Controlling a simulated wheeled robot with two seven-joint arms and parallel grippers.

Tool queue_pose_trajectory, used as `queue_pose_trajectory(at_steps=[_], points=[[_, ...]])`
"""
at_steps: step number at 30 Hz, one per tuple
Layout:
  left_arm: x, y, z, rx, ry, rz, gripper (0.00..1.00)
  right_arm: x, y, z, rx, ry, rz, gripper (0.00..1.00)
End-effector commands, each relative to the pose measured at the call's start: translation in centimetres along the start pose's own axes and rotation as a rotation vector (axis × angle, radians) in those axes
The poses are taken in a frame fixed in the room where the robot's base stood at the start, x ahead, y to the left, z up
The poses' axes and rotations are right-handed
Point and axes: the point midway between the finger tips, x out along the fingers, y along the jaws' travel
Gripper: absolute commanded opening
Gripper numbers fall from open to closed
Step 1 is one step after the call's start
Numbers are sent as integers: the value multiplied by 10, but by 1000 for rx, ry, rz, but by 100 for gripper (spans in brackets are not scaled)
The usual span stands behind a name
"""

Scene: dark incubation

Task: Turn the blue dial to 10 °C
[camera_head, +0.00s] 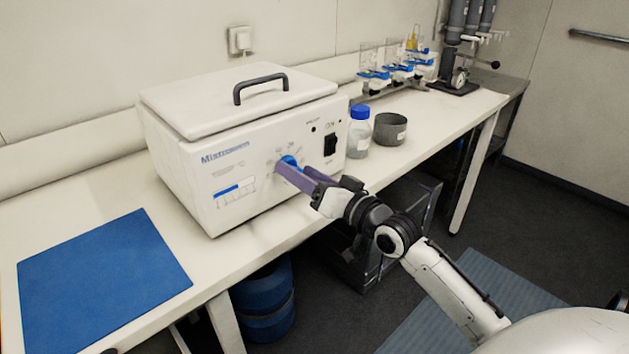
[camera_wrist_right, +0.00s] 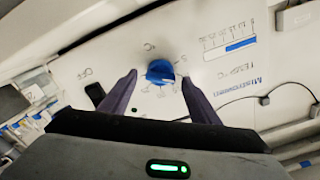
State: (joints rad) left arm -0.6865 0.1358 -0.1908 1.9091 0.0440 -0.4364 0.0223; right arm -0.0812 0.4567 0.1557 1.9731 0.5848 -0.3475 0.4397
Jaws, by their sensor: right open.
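The blue dial (camera_head: 289,161) is on the front panel of a white lidded box (camera_head: 225,165) on the bench. My right gripper (camera_head: 292,171) reaches to the panel and partly covers the dial in the head view. In the right wrist view, the dial (camera_wrist_right: 160,72) lies between the tips of the two purple fingers (camera_wrist_right: 159,84), with a gap on each side. The gripper is open. A printed scale with a blue bar (camera_wrist_right: 240,45) shows on the panel. The dial's setting is too small to read. My left gripper is not in view.
A blue-capped bottle (camera_head: 358,135) and a dark grey pot (camera_head: 390,129) stand right of the box. A black switch (camera_head: 330,145) is on the panel right of the dial. A blue mat (camera_head: 105,280) lies at left. Glassware stands (camera_head: 390,70) are farther back.

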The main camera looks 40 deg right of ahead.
Motion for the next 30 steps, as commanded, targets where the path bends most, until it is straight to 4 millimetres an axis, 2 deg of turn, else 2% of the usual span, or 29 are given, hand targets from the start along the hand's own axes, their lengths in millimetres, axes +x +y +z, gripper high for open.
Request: queue_pose_trajectory(at_steps=[9,15,21,30], points=[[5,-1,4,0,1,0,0,-56,1,2,-2,-4,1,56],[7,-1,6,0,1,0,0,-84,1,2,-1,-3,2,56],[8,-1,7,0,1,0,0,-96,0,1,-1,-2,1,56],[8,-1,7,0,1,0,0,-96,0,0,-1,-1,0,56]])
